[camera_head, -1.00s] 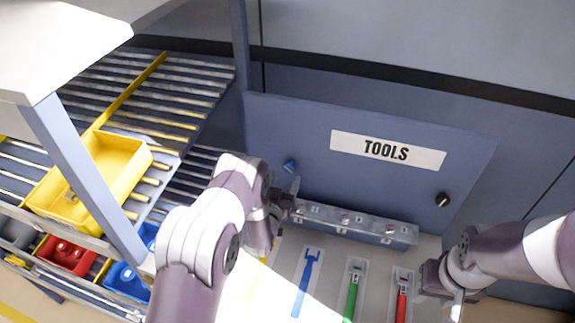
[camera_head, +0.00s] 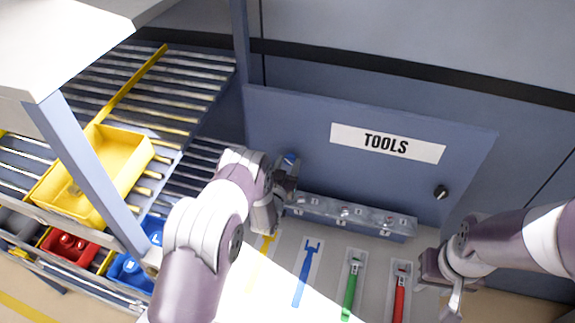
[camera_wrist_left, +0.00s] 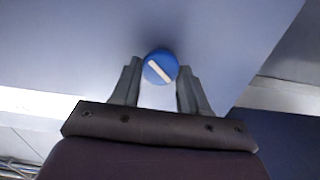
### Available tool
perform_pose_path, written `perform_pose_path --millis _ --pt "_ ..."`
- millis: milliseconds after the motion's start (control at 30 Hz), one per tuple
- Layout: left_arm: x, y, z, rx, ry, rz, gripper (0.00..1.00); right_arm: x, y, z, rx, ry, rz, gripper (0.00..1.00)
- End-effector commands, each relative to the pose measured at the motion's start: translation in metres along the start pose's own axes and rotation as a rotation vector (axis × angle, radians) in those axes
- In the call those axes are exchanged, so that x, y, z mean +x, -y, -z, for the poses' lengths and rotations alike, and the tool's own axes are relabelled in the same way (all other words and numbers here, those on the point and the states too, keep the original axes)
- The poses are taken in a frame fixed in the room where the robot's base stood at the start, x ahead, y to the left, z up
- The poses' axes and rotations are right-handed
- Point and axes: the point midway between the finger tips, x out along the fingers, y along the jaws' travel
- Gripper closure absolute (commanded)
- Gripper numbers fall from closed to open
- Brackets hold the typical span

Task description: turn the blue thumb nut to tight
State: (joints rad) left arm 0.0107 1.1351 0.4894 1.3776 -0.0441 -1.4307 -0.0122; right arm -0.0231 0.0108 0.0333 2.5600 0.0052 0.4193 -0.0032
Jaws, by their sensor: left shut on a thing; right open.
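The blue thumb nut (camera_head: 290,160) is on the blue TOOLS panel, left of the label. In the left wrist view the nut (camera_wrist_left: 160,67) is round, with a white bar slanting from upper left to lower right. My left gripper (camera_head: 288,172) is at the panel with its fingers on either side of the nut, shut on it. My right gripper (camera_head: 452,298) is open and empty at the lower right, away from the panel. Any tight mark is not visible.
A black knob (camera_head: 441,192) is on the panel's right. A grey rail (camera_head: 350,217) runs below the panel. Blue (camera_head: 307,272), green (camera_head: 351,285) and red (camera_head: 401,290) tools lie on the bench. A yellow bin (camera_head: 120,160) sits on rollers at left.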

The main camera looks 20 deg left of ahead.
Motion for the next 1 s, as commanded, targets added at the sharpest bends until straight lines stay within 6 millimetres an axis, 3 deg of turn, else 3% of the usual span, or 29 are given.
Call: perform_pose_path --millis 267,1000 --pt "0.000 -0.001 -0.004 0.134 -0.003 -0.001 0.86 0.021 0.000 -0.003 0.000 0.000 0.000 0.57" --pt "0.000 -0.004 -0.005 0.796 -0.004 -0.001 0.86 0.096 0.000 -0.011 0.000 0.000 0.000 0.57"
